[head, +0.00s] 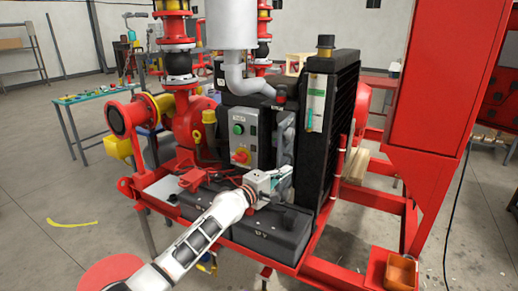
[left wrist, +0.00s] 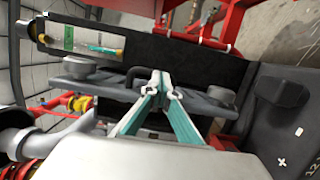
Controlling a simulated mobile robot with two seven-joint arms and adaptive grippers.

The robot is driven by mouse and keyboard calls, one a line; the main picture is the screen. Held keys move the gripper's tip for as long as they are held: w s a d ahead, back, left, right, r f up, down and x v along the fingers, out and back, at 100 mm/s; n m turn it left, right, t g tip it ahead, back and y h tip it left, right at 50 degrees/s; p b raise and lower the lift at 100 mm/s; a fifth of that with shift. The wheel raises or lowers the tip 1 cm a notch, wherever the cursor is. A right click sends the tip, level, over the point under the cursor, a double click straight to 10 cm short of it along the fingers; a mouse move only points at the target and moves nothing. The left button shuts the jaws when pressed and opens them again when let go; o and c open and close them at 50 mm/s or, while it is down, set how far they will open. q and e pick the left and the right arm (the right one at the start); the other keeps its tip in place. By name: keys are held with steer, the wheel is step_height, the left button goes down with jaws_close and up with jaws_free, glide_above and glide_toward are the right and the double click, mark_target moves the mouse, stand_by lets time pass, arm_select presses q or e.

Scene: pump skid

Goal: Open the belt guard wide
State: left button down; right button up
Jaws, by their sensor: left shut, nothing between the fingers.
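What looks like the belt guard (head: 285,140) is a grey part between the control box and the black radiator in the head view. In the left wrist view it seems to be the dark grey plate (left wrist: 108,75) with round knobs at its ends and a dark bar near its middle. My left gripper (head: 285,178) is in front of its lower part. In the left wrist view my left gripper (left wrist: 164,84) has its teal fingers together, empty, over the middle of the plate. I cannot tell whether they touch it. My right gripper is out of view.
The control box (head: 240,135) with green and red knobs stands left of the guard. The black radiator (head: 335,120) is close on the right. Black batteries (head: 268,236) lie below my gripper. A red cabinet (head: 445,80) stands at right. Open floor lies left.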

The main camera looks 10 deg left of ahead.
arm_select(q)
steer(key=shift+d, duration=0.85)
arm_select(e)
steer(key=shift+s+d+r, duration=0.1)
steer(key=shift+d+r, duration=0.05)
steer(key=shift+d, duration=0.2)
arm_select(q)
steer(key=shift+s, duration=0.1)
